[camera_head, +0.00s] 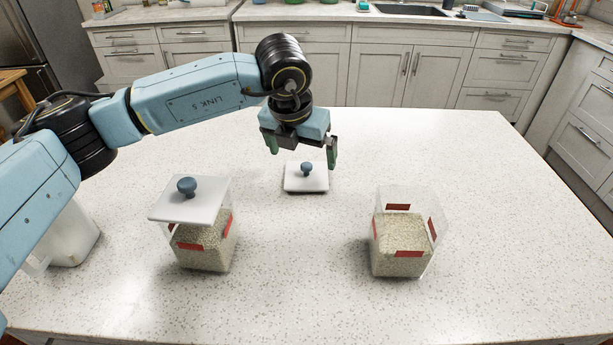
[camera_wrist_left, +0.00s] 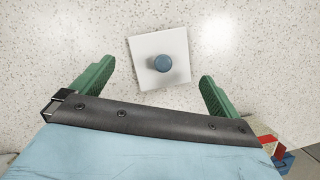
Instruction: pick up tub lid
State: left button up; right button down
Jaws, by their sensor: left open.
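A white square tub lid (camera_head: 306,184) with a round blue-grey knob (camera_head: 306,169) lies flat on the counter near the middle. It also shows in the left wrist view (camera_wrist_left: 181,46), with its knob (camera_wrist_left: 163,63) between the line of the fingers. My left gripper (camera_head: 301,150) is open and empty above the lid, with green fingers spread to either side. A clear tub (camera_head: 407,260) of pale grain with red marks stands open on the right. Another such tub (camera_head: 205,250) on the left has a white knobbed lid (camera_head: 190,208) on top, sitting askew. My right gripper is not seen.
A white container (camera_head: 73,238) stands at the far left, partly behind my arm. The speckled counter (camera_head: 310,290) is clear between and in front of the tubs. Cabinets (camera_head: 400,70) and a sink (camera_head: 410,9) lie beyond the far edge.

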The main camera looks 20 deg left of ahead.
aim_at(305, 164)
pick_arm(q)
jog(key=x, duration=0.5)
jog(key=shift+r, duration=0.1)
jog(key=c, duration=0.6)
jog(key=shift+r, duration=0.1)
